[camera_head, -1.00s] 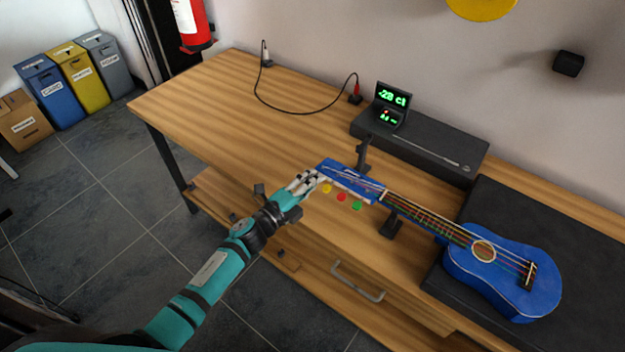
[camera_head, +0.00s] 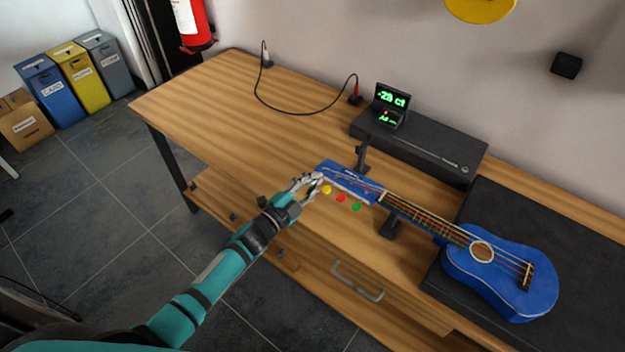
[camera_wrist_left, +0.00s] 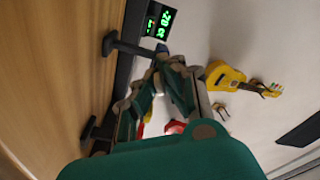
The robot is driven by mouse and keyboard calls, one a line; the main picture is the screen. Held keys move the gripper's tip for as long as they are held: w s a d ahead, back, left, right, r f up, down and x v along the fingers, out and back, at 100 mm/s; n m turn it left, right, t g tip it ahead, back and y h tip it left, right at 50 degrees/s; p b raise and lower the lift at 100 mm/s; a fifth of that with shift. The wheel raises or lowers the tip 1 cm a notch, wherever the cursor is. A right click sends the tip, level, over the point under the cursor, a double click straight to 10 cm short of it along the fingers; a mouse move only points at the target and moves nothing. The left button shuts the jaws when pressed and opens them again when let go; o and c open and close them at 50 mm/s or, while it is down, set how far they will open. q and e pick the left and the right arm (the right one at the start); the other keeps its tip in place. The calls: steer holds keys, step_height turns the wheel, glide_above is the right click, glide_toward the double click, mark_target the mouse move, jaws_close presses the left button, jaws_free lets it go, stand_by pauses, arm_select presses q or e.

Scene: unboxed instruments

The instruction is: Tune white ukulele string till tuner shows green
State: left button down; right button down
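The blue ukulele (camera_head: 515,290) lies with its body on a dark mat and its neck on a black stand. Yellow (camera_head: 327,189), red (camera_head: 341,198) and green (camera_head: 356,206) tuning pegs show along the near edge of its headstock (camera_head: 348,181). My left gripper (camera_head: 315,181) is at the headstock's left end, its fingers closed together where the white peg sits; the fingers mostly hide that peg. In the wrist view the fingers (camera_wrist_left: 162,62) converge near the headstock. The tuner (camera_head: 391,98) shows green digits, about -28, and a small red mark. My right gripper is out of view.
The tuner stands on a long black case (camera_head: 440,145) at the back of the wooden table (camera_head: 230,100). A black cable (camera_head: 290,110) lies behind. The left table surface is clear. A drawer handle (camera_head: 357,282) juts out at the front.

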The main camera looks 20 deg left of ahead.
arm_select(q)
steer(key=n, duration=0.6)
steer(key=shift+p, duration=0.4)
steer(key=n, duration=0.6)
steer(key=shift+t+y, duration=0.3)
steer(key=shift+y, duration=0.1)
steer(key=c, duration=1.5)
jaws_free()
steer(key=shift+o, duration=0.2)
